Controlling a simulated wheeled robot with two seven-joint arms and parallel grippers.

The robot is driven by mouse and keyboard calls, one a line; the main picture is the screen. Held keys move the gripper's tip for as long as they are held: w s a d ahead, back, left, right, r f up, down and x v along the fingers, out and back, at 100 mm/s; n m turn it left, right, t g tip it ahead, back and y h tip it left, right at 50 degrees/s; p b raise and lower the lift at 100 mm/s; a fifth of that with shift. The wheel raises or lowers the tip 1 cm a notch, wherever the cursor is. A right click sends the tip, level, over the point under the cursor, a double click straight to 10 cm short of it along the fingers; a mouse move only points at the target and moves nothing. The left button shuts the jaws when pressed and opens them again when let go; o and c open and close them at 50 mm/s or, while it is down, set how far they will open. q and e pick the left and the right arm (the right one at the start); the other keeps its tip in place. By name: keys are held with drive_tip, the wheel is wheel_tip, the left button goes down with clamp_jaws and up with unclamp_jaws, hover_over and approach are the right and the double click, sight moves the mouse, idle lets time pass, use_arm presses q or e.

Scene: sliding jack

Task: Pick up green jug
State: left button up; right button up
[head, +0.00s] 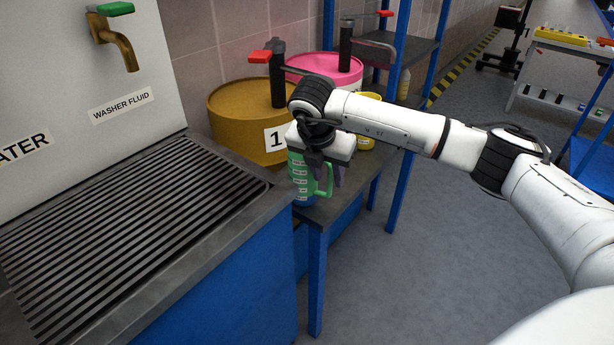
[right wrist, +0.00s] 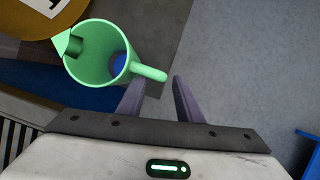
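The green jug (head: 301,182) stands upright on the dark table beside the drain counter. It has a light green spout and handle, pale markings on its side and a blue base. In the right wrist view I look down into the open jug (right wrist: 92,70), with blue showing inside. Its handle (right wrist: 150,72) points toward my right gripper. My right gripper (head: 329,176) is over the handle side of the jug, partly covering it. Its fingers (right wrist: 157,88) are apart, with the handle end in line with the gap between them. Contact is not visible. My left gripper is not in view.
A brown drum (head: 240,118) marked 1 and a pink drum (head: 318,68) with taps stand behind the jug. A yellow container (head: 366,140) is behind my right arm. The slatted drain counter (head: 130,225) is at left. Open floor (head: 430,270) is at right.

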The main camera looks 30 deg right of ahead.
sight(329, 180)
drive_tip(key=x, duration=0.4)
drive_tip(key=shift+s+f, duration=0.1)
drive_tip(key=shift+f, duration=0.05)
clamp_jaws()
wheel_tip(329, 180, up, 10)
drive_tip(key=shift+r, duration=0.1)
idle(0.5)
